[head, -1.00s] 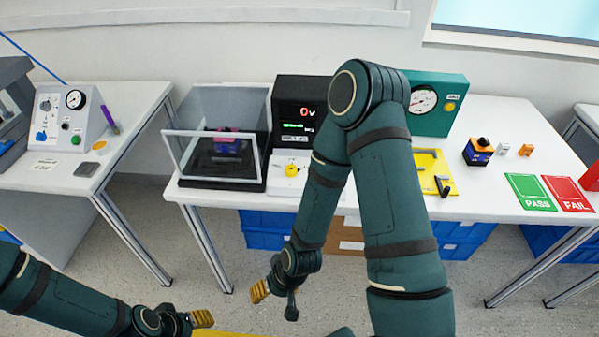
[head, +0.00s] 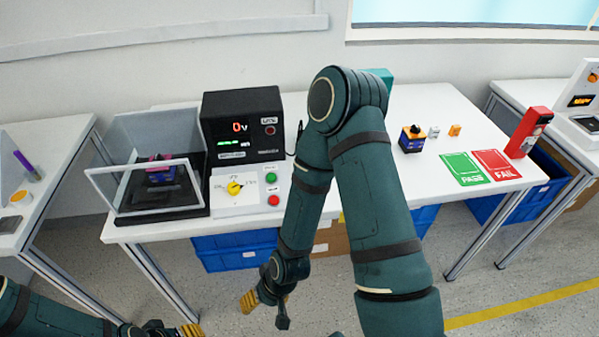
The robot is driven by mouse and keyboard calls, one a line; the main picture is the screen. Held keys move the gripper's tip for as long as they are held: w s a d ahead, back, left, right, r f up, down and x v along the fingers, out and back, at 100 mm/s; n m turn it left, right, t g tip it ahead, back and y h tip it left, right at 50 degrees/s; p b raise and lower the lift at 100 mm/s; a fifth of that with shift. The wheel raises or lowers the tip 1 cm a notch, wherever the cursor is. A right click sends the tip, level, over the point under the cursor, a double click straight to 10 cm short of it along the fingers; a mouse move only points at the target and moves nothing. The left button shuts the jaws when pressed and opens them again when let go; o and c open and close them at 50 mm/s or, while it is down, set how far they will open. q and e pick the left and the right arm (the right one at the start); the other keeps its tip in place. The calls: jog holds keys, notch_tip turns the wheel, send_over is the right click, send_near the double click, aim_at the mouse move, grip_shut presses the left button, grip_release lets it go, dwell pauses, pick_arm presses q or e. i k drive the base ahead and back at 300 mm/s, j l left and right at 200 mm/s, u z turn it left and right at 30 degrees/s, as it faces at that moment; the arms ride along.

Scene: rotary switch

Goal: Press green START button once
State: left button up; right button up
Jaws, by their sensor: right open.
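The green button (head: 271,177) is on a small white control panel (head: 222,203) on the middle table, above a red button (head: 273,200). Its label is too small to read. A yellow rotary knob (head: 235,187) is on the panel's left part. My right gripper (head: 266,309) hangs in front of and below the table edge, open and empty, well apart from the button. My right arm passes just right of the panel. My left gripper (head: 190,330) shows only partly at the bottom edge; its jaw state is unclear.
A black meter (head: 243,125) reading 0 V stands behind the panel. A clear-walled box (head: 150,130) stands to its left. PASS (head: 465,169) and FAIL (head: 497,165) cards and a red box (head: 530,132) are at the right. Blue crates (head: 225,252) sit under the table.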

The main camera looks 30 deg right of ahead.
aim_at(271, 177)
jog(key=i+l+z, duration=0.1)
jog(key=z, duration=0.6)
